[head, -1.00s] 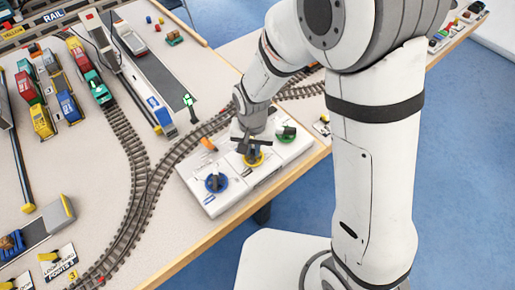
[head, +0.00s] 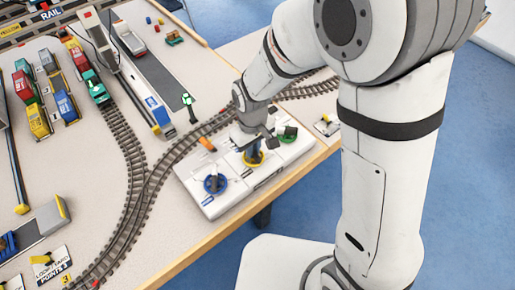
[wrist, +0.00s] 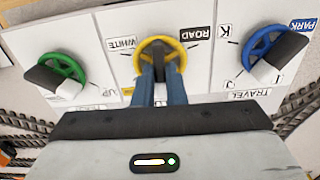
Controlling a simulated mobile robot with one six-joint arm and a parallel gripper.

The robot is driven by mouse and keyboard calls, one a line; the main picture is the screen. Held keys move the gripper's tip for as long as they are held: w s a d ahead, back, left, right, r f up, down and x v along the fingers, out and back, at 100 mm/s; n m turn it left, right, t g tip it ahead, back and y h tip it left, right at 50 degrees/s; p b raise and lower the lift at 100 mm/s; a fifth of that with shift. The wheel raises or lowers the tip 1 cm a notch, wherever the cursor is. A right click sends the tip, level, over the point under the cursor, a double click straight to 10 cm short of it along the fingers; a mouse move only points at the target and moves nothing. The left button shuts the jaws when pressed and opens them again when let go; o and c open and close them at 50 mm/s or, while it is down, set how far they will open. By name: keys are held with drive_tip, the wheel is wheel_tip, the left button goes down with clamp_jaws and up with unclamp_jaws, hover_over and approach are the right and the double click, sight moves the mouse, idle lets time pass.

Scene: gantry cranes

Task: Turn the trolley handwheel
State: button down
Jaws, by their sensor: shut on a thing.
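The yellow handwheel (head: 254,160) is the middle one of three on the white control panel (head: 205,199). In the wrist view the yellow handwheel (wrist: 143,49) has the labels WHITE and ROAD beside it; I see no trolley label. My gripper (head: 255,152) reaches down onto this wheel from above. In the wrist view my gripper (wrist: 161,76) has its two blue fingers close together at the wheel's middle, shut on it.
A blue handwheel (head: 214,184), labelled TRAVEL in the wrist view, and a green handwheel (head: 287,134) flank the yellow one. A curved railway track (head: 150,180) runs beside the panel. Several toy trucks (head: 65,106) stand further left. The table's wooden edge (head: 225,238) is close in front.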

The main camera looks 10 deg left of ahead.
drive_tip(key=shift+s+d+f+n, duration=0.15)
drive_tip(key=shift+s+f+n, duration=0.05)
drive_tip(key=shift+n, duration=0.2)
drive_tip(key=c, duration=1.5)
unclamp_jaws()
drive_tip(key=shift+w+r, duration=0.1)
drive_tip(key=shift+r, duration=3.95)
